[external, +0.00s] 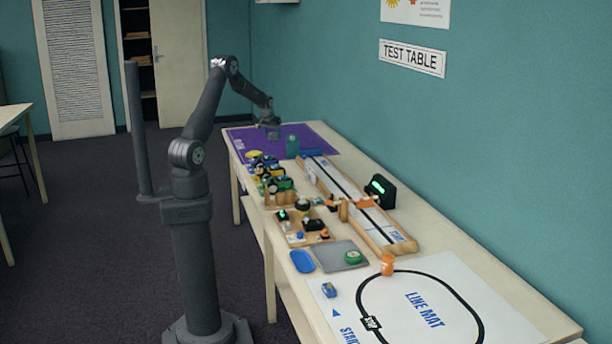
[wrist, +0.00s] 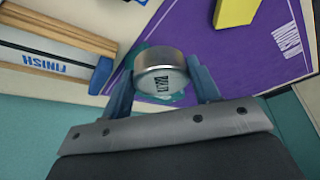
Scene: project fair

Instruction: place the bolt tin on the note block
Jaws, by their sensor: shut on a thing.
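My gripper (wrist: 161,88) is shut on the bolt tin (wrist: 158,72), a short round silver tin with dark lettering on its pale face, held between the two blue-grey fingers. In the external view my gripper (external: 269,128) is over the purple mat at the far end of the table; the tin is too small to make out there. A yellow block (wrist: 236,11), which looks like the note block, lies on the purple mat at the top of the wrist view, apart from the tin. I cannot make it out in the external view.
The purple mat (external: 246,139) carries a teal upright object (external: 292,146) close to my gripper. A blue bar (external: 311,153) lies at the end of the wooden track (external: 328,177). Toy cars, a parts tray and a black display (external: 381,190) crowd the table's middle.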

